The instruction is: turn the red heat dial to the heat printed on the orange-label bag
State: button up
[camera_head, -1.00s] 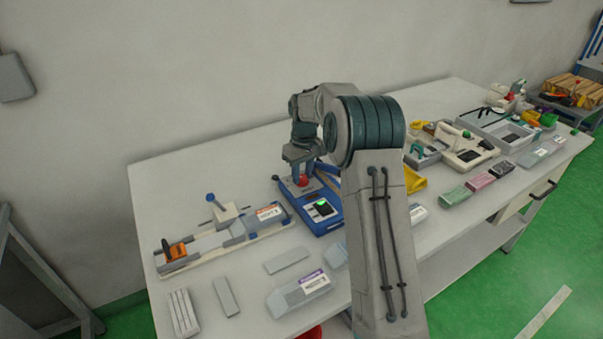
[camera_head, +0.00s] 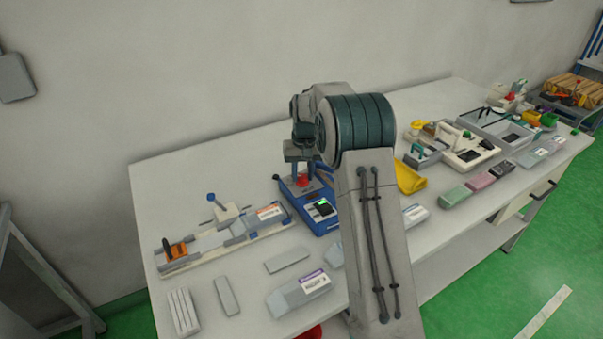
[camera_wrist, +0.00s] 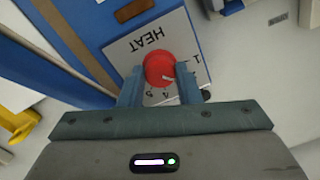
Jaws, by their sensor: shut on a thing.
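The red heat dial (camera_wrist: 158,66) sits on a white panel marked HEAT (camera_wrist: 148,40), on the blue machine (camera_head: 322,226). My gripper (camera_wrist: 159,78) is shut on the dial, one finger on each side. A short white mark on the dial points to the lower right in the wrist view. The figures 1, 4 and 5 show around it; other figures are hidden by the fingers. In the head view the red dial (camera_head: 304,181) shows under my gripper. The orange-label bag (camera_head: 240,229) lies on the long fixture left of the machine; its print is too small to read.
A purple-label bag (camera_head: 290,298) lies at the table's front. Flat grey pieces (camera_head: 287,260) lie near it. A yellow object (camera_head: 410,178) is right of my arm, with green, pink and dark packs (camera_head: 480,179) beyond. The table's back left is clear.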

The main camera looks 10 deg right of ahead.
aim_at(304, 177)
dwell(0.3)
jog(key=o, duration=1)
jog(key=shift+c, duration=0.2)
notch_tip(304, 177, up, 14)
jog(key=shift+d, duration=0.2)
jog(key=s+r+t, duration=0.1)
jog(key=s+r, duration=0.3)
jog(key=s, duration=1.3)
jog(key=s+f+t, duration=0.1)
jog(key=s+f, duration=0.2)
jog(key=s, duration=0.7)
jog(key=s+a+f+t, duration=0.1)
jog(key=s+f, duration=0.3)
jog(key=s, duration=0.6)
